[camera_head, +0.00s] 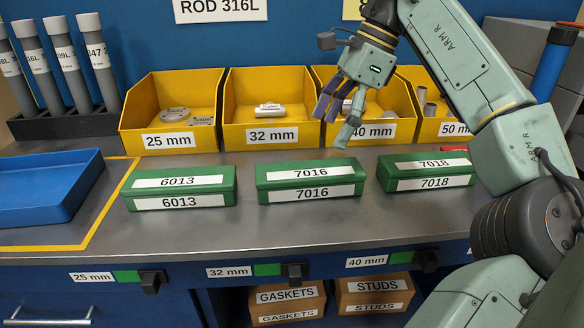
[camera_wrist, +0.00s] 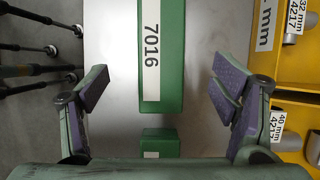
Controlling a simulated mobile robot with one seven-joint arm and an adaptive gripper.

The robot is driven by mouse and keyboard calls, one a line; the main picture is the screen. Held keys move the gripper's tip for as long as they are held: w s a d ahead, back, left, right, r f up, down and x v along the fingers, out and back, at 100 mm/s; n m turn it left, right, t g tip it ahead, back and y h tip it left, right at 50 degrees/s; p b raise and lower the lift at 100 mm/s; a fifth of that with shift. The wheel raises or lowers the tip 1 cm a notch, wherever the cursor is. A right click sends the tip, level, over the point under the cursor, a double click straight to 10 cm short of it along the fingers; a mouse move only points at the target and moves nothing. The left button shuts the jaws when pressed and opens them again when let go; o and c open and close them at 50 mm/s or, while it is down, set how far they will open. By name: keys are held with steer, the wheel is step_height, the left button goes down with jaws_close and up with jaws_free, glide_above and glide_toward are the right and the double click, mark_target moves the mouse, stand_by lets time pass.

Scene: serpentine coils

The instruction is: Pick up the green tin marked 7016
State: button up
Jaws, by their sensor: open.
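The green tin marked 7016 (camera_head: 312,190) lies on the grey bench in the middle of a row of three, with white labels on its top and front. In the wrist view the tin (camera_wrist: 176,60) lies between and beyond my two fingers, apart from both, its far end cut off by the frame. My gripper (camera_head: 335,112) is open and empty in the head view, above the bench, up and slightly right of the tin, in front of the yellow bins. The wrist view shows the open fingers of my gripper (camera_wrist: 163,86) spread wide on either side of the tin's line.
Green tin 6013 (camera_head: 180,188) is on the left and green tin 7018 (camera_head: 426,173) on the right, with gaps between. Yellow bins, such as the 32 mm one (camera_head: 237,107), stand behind. A blue tray (camera_head: 75,194) is at the left. The bench front is clear.

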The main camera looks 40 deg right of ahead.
mark_target(311, 169)
steer(key=x, duration=0.4)
steer(key=shift+s+a+f, duration=0.1)
steer(key=shift+f, duration=0.35)
steer(key=shift+x, duration=2.95)
steer(key=shift+r, duration=0.1)
steer(key=shift+c, duration=0.5)
steer(key=shift+w, duration=0.2)
jaws_close()
